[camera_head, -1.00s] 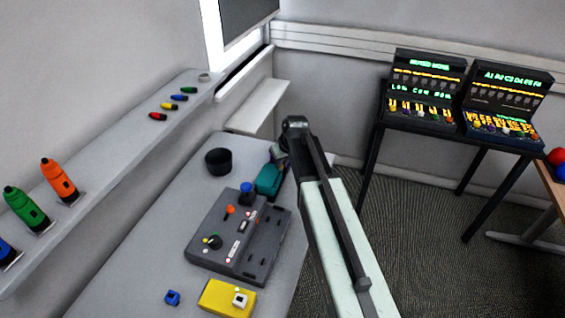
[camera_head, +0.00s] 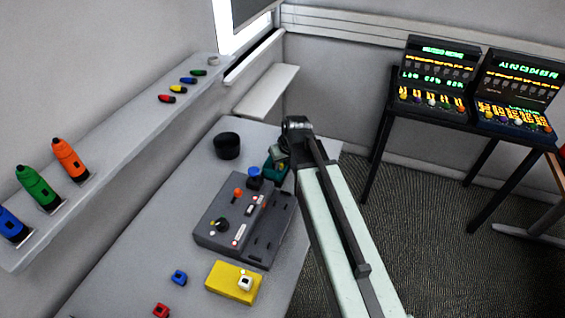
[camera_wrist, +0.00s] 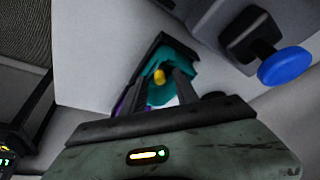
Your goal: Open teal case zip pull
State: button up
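The teal case (camera_head: 272,165) sits at the far end of the grey table, partly hidden by my arm and gripper. In the wrist view the teal case (camera_wrist: 187,62) has a dark edge and lies just beyond my fingers. A small yellow piece on it, apparently the zip pull (camera_wrist: 159,76), shows near my fingertips. My gripper (camera_wrist: 164,80) is open, its two dark fingers apart on either side of the yellow pull. I cannot tell whether they touch it. In the head view my gripper (camera_head: 280,150) is small and mostly hidden.
A dark grey control box (camera_head: 236,243) with a blue knob (camera_head: 254,175) stands close beside the case. A black cup (camera_head: 227,146) is left of it. A yellow block (camera_head: 232,283) and small blue and red pieces lie nearer. A shelf (camera_head: 120,165) runs along the left wall.

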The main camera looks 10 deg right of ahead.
jog(key=p+v, duration=0.7)
jog(key=shift+s+r, duration=0.2)
jog(key=shift+r, duration=0.15)
jog(key=s+d+f+m+g+b, duration=0.1)
jog(key=s+f+g, duration=0.1)
jog(key=s, duration=0.3)
jog(key=s+d+f+m+g+h+b, duration=0.1)
jog(key=s+d+f+m+g, duration=0.1)
jog(key=s, duration=0.4)
jog(key=shift+s+d+f+b, duration=0.35)
jog(key=shift+f+b, duration=0.05)
